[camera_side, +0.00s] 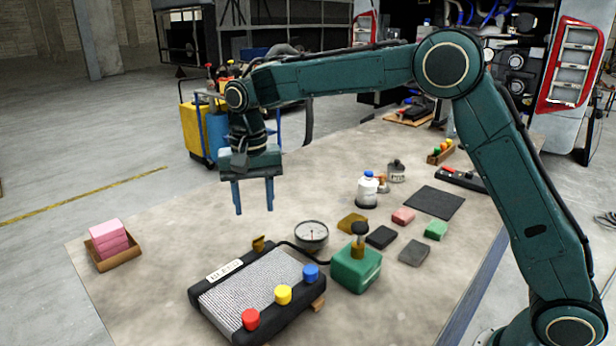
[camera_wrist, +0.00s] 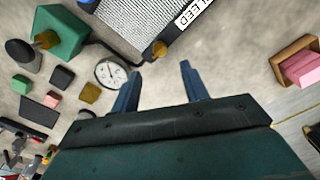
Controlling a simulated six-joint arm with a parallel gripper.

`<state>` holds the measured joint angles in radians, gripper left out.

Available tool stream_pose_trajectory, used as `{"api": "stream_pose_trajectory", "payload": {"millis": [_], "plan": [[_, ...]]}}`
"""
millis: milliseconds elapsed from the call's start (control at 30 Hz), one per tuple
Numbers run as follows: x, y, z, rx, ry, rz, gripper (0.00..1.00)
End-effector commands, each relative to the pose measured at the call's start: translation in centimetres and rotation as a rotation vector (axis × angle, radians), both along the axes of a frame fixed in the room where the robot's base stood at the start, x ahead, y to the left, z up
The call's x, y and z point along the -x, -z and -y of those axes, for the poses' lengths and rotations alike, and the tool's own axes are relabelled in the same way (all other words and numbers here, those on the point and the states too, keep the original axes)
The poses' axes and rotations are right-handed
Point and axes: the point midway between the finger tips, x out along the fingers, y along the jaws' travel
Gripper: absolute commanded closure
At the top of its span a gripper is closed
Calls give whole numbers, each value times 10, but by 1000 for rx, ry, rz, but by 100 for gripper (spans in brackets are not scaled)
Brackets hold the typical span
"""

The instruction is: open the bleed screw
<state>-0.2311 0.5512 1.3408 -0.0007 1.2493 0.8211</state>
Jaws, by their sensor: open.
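The bleed screw, a small brass-coloured piece (camera_side: 258,243), sits at the back corner of the black radiator unit (camera_side: 195,292), beside a white label (camera_side: 225,270). It also shows in the wrist view (camera_wrist: 160,48), just beyond my fingertips, near the label reading "BLEED" (camera_wrist: 194,12). My gripper (camera_side: 254,211) points down, open and empty, above the table behind the radiator and apart from the screw. In the wrist view its two blue fingers (camera_wrist: 160,72) stand apart with bare table between them.
Red (camera_side: 250,319), yellow and blue caps stand along the radiator's front edge. A round gauge (camera_side: 312,234) and a green box with a black knob (camera_side: 356,270) stand to the right. Several small blocks lie further right. A tray of pink blocks (camera_side: 118,262) is at left, with clear table between.

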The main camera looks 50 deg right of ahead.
Motion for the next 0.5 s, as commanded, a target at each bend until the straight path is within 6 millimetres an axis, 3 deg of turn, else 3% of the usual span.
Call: {"api": "stream_pose_trajectory", "payload": {"millis": [300, 500], "plan": [[0, 50, 0, 0, 0, -4, 55], [0, 73, 0, 0, 0, -2, 55]]}}
